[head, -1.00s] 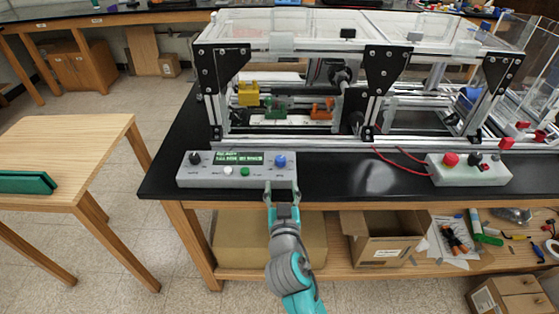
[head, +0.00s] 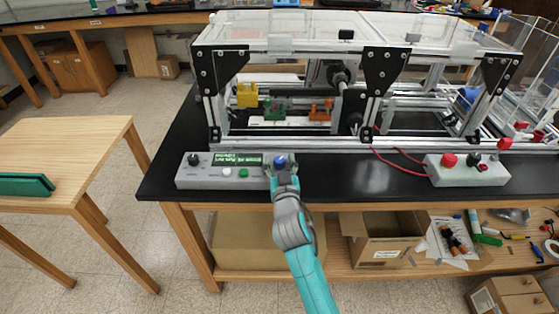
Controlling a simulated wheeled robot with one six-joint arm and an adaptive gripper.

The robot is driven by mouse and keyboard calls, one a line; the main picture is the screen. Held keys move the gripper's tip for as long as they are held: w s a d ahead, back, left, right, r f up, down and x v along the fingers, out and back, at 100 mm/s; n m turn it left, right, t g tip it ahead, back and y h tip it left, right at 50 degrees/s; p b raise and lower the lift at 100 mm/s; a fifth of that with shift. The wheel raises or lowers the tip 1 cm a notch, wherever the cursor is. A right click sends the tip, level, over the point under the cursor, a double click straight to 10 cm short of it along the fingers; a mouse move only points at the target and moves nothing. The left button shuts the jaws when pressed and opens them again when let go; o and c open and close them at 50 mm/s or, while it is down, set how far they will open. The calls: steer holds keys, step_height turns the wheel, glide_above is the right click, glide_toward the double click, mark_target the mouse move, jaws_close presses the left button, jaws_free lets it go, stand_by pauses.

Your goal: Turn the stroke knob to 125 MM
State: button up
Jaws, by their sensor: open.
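A grey control box (head: 207,182) lies on the black bench top near its front left edge. It carries a black knob (head: 194,159) at left, a green lit display (head: 238,159) in the middle and a blue knob (head: 281,161) at right. The labels and display text are too small to read, so I cannot tell which knob is the stroke knob. My gripper (head: 281,168) is open at the blue knob, its fingers close to the knob's sides. I cannot tell whether they touch it. My gripper hides the right end of the box.
A white button (head: 227,172) and a green button (head: 244,173) sit below the display. The extrusion frame (head: 300,147) stands just behind the box. A second box (head: 468,175) with a red button (head: 448,160) stands at right, with red wires. The bench between the boxes is clear.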

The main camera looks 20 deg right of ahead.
steer(key=shift+w, duration=0.3)
jaws_close()
steer(key=shift+m+h, duration=0.5)
steer(key=shift+h, duration=0.3)
steer(key=shift+f+m+g+h, duration=0.1)
steer(key=shift+m+g+h, duration=0.35)
steer(key=shift+h, duration=0.25)
steer(key=shift+m+g+h, duration=0.85)
steer(key=shift+m+h, duration=0.4)
steer(key=shift+h, duration=0.45)
steer(key=shift+d, duration=0.1)
